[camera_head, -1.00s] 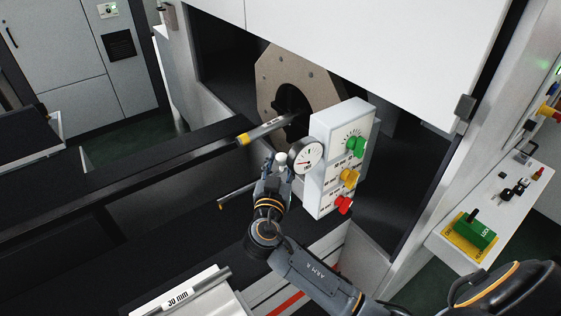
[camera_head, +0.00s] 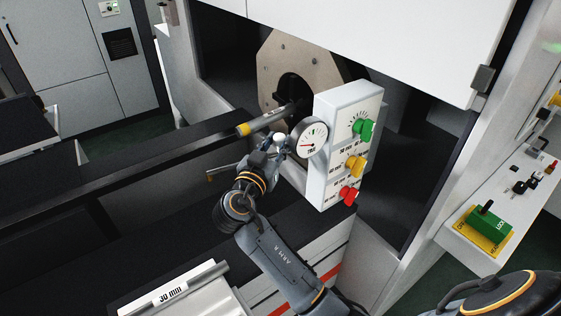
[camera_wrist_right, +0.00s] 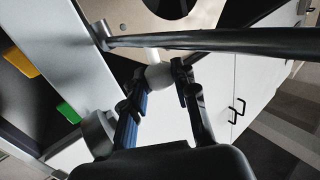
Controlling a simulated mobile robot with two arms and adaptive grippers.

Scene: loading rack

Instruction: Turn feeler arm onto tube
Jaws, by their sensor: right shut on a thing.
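The tube (camera_head: 265,120), a grey bar with a yellow band near its free end, sticks out of the round opening in the beige plate. In the right wrist view a dark bar (camera_wrist_right: 220,40) that looks like the tube crosses above the fingers. My right gripper (camera_head: 275,146) is just below the tube in the head view. It is shut on a white ball-shaped knob (camera_wrist_right: 158,76), apparently the feeler arm's end, beside the dial gauge (camera_head: 310,138). The feeler arm is otherwise mostly hidden; I cannot tell whether it touches the tube. My left gripper is out of view.
A white panel (camera_head: 335,105) with green, yellow and red knobs stands right of the gauge. A beige plate (camera_head: 330,70) is behind. A long dark rail (camera_head: 130,175) runs left. A "30 mm" block (camera_head: 165,302) lies lower left. A thin rod (camera_head: 223,172) shows beside my wrist.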

